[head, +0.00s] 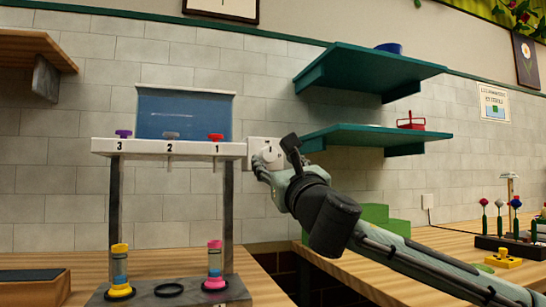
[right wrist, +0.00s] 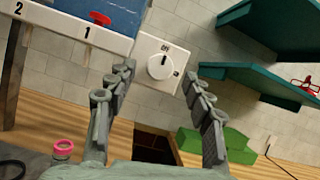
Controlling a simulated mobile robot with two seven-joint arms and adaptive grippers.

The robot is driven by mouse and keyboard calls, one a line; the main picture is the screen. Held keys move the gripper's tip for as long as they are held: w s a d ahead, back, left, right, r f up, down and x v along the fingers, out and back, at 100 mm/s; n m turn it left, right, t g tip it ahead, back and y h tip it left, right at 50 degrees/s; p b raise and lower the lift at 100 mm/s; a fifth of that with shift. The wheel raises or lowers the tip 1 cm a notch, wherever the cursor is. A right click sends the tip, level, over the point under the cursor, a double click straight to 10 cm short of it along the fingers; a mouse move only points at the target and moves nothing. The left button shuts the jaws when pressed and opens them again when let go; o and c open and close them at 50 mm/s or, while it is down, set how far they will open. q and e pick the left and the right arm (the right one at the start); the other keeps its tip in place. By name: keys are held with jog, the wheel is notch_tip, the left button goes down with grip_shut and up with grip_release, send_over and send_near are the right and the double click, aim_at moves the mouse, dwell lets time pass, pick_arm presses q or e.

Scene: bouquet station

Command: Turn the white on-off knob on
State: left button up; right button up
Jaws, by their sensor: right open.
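The white on-off knob (right wrist: 160,67) is round and sits on a white wall plate (right wrist: 178,55). In the head view the knob (head: 271,154) is partly hidden by my right gripper (head: 276,157). In the right wrist view my right gripper (right wrist: 158,78) is open and empty, with a finger on either side of the knob in the picture. I see no finger touching it. My left gripper is not in view.
A white shelf (head: 170,148) with numbered dispensers stands left of the plate. Teal shelves (head: 375,135) are on the wall to the right. Green steps (head: 376,216) stand below, on the wooden counter (head: 440,243). Pink (head: 214,265) and yellow (head: 120,270) holders stand at lower left.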

aim_at(269, 155)
jog(key=shift+x, duration=1.4)
jog(key=c, duration=1.2)
